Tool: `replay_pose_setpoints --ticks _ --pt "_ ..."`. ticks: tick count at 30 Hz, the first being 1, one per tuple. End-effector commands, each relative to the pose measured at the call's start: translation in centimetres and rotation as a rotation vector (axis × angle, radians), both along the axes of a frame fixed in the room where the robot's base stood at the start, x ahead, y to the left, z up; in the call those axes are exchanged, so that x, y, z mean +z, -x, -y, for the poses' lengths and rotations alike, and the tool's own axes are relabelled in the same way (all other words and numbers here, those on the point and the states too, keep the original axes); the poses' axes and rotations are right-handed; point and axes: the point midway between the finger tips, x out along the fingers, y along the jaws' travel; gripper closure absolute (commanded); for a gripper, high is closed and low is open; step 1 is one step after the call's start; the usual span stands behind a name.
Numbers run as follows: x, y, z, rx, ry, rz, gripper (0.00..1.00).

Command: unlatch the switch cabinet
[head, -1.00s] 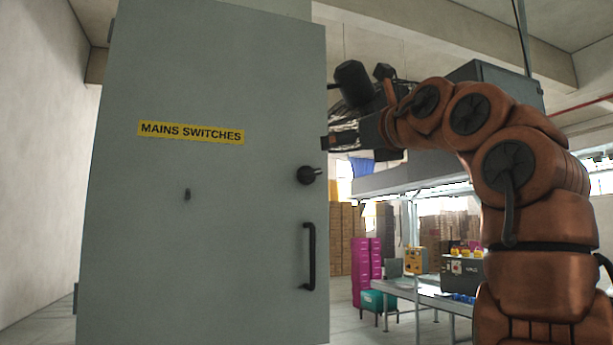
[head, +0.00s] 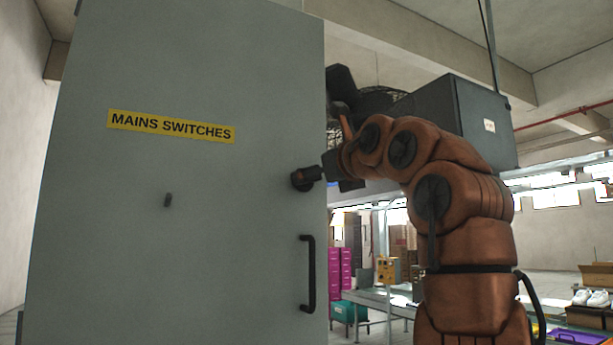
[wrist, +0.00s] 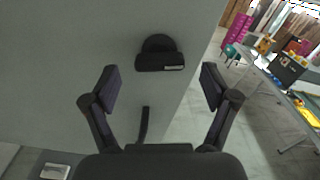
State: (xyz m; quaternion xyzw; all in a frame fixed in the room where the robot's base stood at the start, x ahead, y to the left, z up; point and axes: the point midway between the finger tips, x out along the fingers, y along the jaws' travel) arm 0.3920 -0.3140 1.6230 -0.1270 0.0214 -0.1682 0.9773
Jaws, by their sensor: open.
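The grey switch cabinet (head: 190,240) stands at the left in the head view, its door shut, with a yellow "MAINS SWITCHES" label (head: 171,126). A round black latch knob (head: 298,181) sits near the door's right edge, above a vertical black handle (head: 308,274). In the head view my gripper (head: 308,175) is in front of the knob and partly covers it. In the wrist view the knob (wrist: 160,60) lies just beyond and between the fingertips of my open, empty gripper (wrist: 162,85). The handle (wrist: 144,124) shows below it. I cannot tell whether a finger touches the knob.
A small dark stud (head: 168,200) is on the door's left half. Right of the cabinet are magenta crates (head: 341,268), a work table (head: 385,300) and a dark hanging box (head: 455,120). Floor beside the cabinet is open.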

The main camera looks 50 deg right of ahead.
Motion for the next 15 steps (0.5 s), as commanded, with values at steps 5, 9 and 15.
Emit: replay_pose_setpoints --ticks 5,9,15 --pt "0.2 -2.5 0.8 0.003 -0.001 -0.004 0.15" --pt "0.1 -3.7 1.1 0.003 0.001 -0.001 0.15" --pt "0.0 -4.0 1.1 0.004 0.000 0.000 0.15"
